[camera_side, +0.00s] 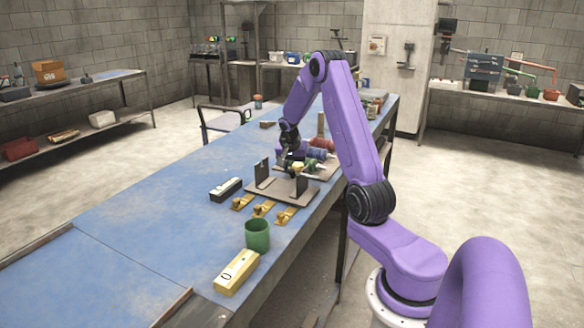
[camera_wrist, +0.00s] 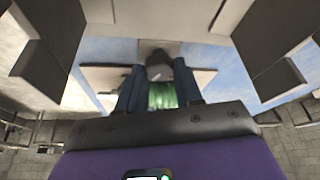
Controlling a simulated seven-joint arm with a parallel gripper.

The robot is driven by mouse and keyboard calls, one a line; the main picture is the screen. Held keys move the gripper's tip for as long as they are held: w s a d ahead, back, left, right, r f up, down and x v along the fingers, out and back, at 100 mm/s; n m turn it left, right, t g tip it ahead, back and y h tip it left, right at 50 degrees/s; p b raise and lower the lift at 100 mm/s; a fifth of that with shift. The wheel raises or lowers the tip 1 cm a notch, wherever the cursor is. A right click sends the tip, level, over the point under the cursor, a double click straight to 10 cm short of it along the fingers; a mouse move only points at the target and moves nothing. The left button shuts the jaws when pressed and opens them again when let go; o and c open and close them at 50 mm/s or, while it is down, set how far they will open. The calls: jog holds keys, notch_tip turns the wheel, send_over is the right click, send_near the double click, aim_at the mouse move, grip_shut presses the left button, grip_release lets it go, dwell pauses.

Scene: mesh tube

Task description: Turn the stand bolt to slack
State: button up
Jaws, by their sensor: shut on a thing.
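The stand is a grey-brown base plate (camera_side: 282,192) with two dark uprights, on the blue bench. The left upright (camera_side: 262,172) stands clear. The right upright (camera_side: 300,186) has a small yellow part (camera_side: 298,167) near its top; I cannot tell whether this is the stand bolt. My gripper (camera_side: 290,165) is low over the back of the stand, pointing down. In the wrist view, its blue fingers (camera_wrist: 158,92) are shut on a green ribbed handle (camera_wrist: 162,97). A dark blunt end (camera_wrist: 158,68) shows beyond the handle. Contact between this end and a bolt cannot be made out.
Red (camera_side: 321,143) and blue (camera_side: 318,154) handled items lie close behind the stand. A black-and-white block (camera_side: 226,189), several yellow clips (camera_side: 262,208), a green cup (camera_side: 257,235) and a yellow block (camera_side: 236,271) stand nearby. The bench's left part is clear.

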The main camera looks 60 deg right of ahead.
jog(key=shift+n, duration=0.5)
jog(key=shift+t, duration=0.3)
jog(key=shift+r, duration=0.1)
jog(key=o, duration=1)
jog(key=shift+o, duration=0.2)
jog(key=v, duration=1.7)
jog(key=shift+d+r, duration=0.2)
jog(key=shift+r, duration=0.05)
